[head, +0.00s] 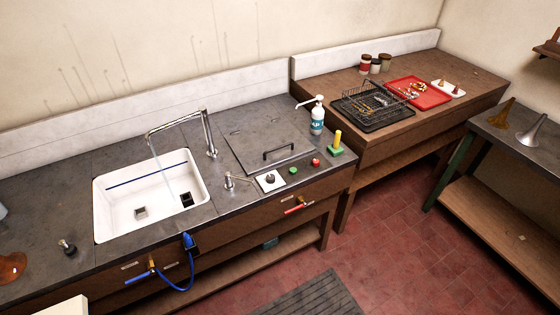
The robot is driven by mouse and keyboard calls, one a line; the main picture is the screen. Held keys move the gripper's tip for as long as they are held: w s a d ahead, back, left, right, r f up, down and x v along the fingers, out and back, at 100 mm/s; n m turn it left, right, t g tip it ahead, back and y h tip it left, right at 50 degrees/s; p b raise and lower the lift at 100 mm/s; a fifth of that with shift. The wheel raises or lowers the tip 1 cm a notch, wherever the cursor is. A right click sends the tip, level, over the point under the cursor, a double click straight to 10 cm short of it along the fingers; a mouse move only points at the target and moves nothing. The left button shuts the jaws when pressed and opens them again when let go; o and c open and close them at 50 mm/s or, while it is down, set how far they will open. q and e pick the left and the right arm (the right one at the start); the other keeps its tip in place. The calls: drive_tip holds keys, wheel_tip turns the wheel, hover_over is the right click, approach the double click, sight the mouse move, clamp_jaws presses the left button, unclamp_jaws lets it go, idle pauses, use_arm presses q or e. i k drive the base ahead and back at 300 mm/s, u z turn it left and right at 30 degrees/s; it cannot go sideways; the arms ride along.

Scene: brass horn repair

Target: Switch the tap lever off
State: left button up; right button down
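A chrome tap (210,138) stands behind the right rear corner of the white sink (125,215). Its long spout reaches left over the sink, and a thin pale stream of water (163,175) falls from it into the basin. A small chrome fitting with a side arm (230,182) stands on the counter right of the sink. On the cabinet front are a blue-handled lever (138,278) below the sink and a red-handled lever (297,209) further right. I cannot tell which of these is the tap lever. Neither gripper is in view.
A grey counter (50,225) holds a lidded panel with a black handle (280,153), green (293,171) and red (316,163) buttons and a pump bottle (317,120). A blue hose (188,275) hangs at the front. A wooden bench (460,72) holds a wire basket and red tray.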

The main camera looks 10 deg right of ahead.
sight(241, 178)
drive_tip(key=z, duration=0.05)
drive_tip(key=i, duration=0.95)
drive_tip(key=u, duration=0.2)
